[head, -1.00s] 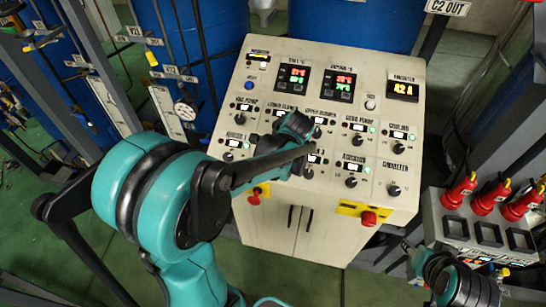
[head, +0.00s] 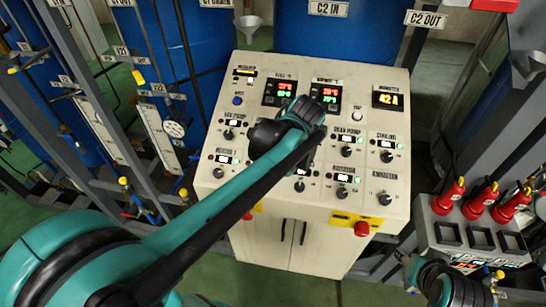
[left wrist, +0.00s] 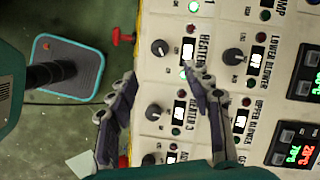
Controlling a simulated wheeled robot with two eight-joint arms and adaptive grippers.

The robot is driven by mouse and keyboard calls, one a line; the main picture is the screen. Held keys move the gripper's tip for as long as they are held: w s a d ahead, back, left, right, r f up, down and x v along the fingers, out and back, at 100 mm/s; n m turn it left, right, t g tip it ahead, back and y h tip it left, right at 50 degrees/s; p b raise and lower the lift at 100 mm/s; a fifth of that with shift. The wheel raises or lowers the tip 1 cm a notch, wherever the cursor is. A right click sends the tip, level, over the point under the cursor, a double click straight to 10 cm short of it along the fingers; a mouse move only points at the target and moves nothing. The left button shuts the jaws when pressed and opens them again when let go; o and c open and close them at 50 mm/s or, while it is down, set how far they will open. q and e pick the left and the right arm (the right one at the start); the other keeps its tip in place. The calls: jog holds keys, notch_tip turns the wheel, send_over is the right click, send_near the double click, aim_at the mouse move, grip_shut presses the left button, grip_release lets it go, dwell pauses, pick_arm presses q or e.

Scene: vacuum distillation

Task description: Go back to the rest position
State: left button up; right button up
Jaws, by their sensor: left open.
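The beige control cabinet (head: 325,245) stands in the middle of the head view, with a sloped panel of knobs, lamps and lit displays. My left arm comes in from the lower left, and its wrist is over the middle of the panel, covering several knobs. The left fingers are not clear in the head view. In the left wrist view my left gripper (left wrist: 158,72) is open and empty. Its two fingers are spread over the heater knobs (left wrist: 160,48), and contact with the panel cannot be told. My right gripper is not in view; part of my right arm shows at lower right.
An ammeter (head: 388,99) is lit on the panel's upper right. A red button (head: 361,229) sticks out of the cabinet front. A box with red plugs (head: 480,205) stands to the right. Blue tanks (head: 335,38) and grey frame posts stand behind and at left. Green floor lies below.

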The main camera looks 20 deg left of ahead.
pick_arm(q)
jog(key=s+d+f+n+t+h+b, duration=0.1)
jog(key=s+f+n+t+b, duration=0.1)
jog(key=f+b, duration=0.6)
jog(key=s+d+f+n+t+h+b, duration=0.2)
jog(key=s+f+n+b, duration=0.2)
jog(key=f+b, duration=0.4)
jog(key=s+d+f+n+t+h+b, duration=0.1)
jog(key=s+f+n+b, duration=0.3)
jog(key=f+b, duration=0.4)
notch_tip(320, 180, down, 4)
jog(key=shift+d+r+n+t+b, duration=0.1)
jog(key=shift+d+n+t+b, duration=0.35)
jog(key=shift+d, duration=0.25)
dwell(2.5)
